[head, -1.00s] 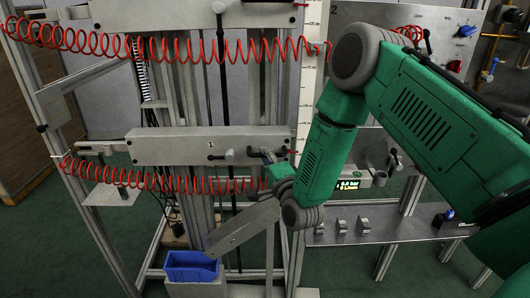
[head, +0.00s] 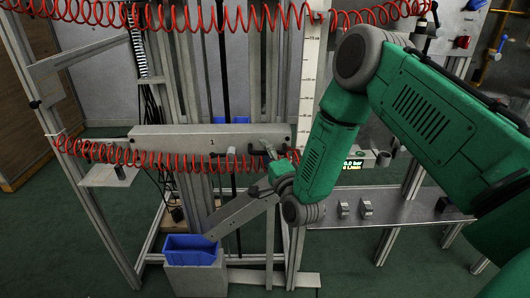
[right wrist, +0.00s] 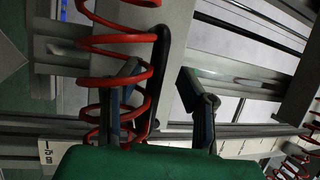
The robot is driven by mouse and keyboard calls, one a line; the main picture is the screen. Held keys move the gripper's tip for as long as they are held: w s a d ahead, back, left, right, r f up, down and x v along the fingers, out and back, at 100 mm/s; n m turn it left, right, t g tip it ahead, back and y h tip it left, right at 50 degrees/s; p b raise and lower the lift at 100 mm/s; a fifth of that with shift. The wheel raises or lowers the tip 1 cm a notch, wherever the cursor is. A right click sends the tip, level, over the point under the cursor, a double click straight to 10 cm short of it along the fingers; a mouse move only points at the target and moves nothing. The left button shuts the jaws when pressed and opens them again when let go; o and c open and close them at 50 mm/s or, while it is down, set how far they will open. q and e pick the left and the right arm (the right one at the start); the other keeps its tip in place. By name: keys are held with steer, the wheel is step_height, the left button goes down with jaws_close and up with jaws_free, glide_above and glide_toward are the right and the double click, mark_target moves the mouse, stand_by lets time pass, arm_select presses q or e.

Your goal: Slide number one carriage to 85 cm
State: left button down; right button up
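The number one carriage (head: 175,139) is a grey horizontal beam marked 1 across the upright rails in the head view. A pale knob (head: 231,153) and a dark handle sit toward its right end. My right gripper (head: 267,157) is at that end, partly hidden by red hose. In the right wrist view its two fingers (right wrist: 163,92) stand apart, with a dark elongated handle (right wrist: 162,60) and red coils seen between them; contact cannot be told. A white scale (head: 307,95) runs upright right of the carriage; its numbers are too small to read surely. My left gripper is out of view.
Red coiled hose (head: 110,153) hangs along the carriage, and another crosses above. A blue bin (head: 189,248) stands low on a grey block. A metal shelf with small clips (head: 366,208) and a lit display (head: 352,164) lie right, partly behind my arm.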

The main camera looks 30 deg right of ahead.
steer(key=v, duration=1.2)
steer(key=shift+d, duration=0.15)
